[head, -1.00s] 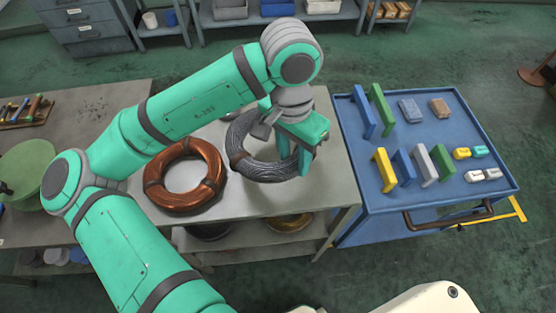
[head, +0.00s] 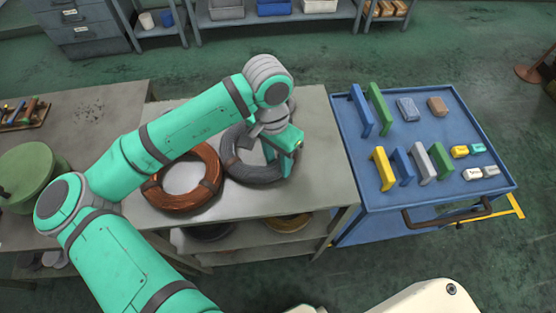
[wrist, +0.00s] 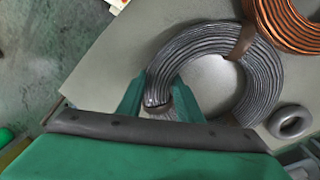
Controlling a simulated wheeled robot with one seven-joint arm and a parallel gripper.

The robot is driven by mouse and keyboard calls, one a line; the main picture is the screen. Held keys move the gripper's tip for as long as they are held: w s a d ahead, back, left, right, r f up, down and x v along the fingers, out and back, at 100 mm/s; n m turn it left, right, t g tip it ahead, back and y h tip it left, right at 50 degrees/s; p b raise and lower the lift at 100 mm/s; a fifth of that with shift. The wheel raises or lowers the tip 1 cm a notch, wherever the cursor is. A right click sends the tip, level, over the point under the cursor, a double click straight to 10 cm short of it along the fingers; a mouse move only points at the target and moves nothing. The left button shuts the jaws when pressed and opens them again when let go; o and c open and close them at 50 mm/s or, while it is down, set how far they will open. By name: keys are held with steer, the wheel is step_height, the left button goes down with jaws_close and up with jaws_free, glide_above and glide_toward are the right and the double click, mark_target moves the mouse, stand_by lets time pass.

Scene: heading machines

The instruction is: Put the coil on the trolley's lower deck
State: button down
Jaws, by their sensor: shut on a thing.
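A grey wire coil (head: 233,172) lies flat on the grey table, with dark straps around it. My gripper (head: 291,165) is over the coil's right side in the head view. In the wrist view my gripper (wrist: 159,95) has one finger on each side of the grey coil's ring (wrist: 261,85), shut on it near a strap. The blue trolley (head: 345,150) stands to the right of the table. Its top deck hides most of its lower deck; only a blue part (head: 375,231) shows below the front edge.
A copper coil (head: 159,197) lies close to the left of the grey coil. A small grey ring (wrist: 290,122) lies near it in the wrist view. Several coloured blocks stand on the trolley top, and a dark handle (head: 450,215) sticks out in front. Green floor is free in front.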

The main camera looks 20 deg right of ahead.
steer(key=c, duration=1.3)
jaws_free()
steer(key=shift+o, duration=0.2)
steer(key=shift+d, duration=0.1)
steer(key=shift+s, duration=0.1)
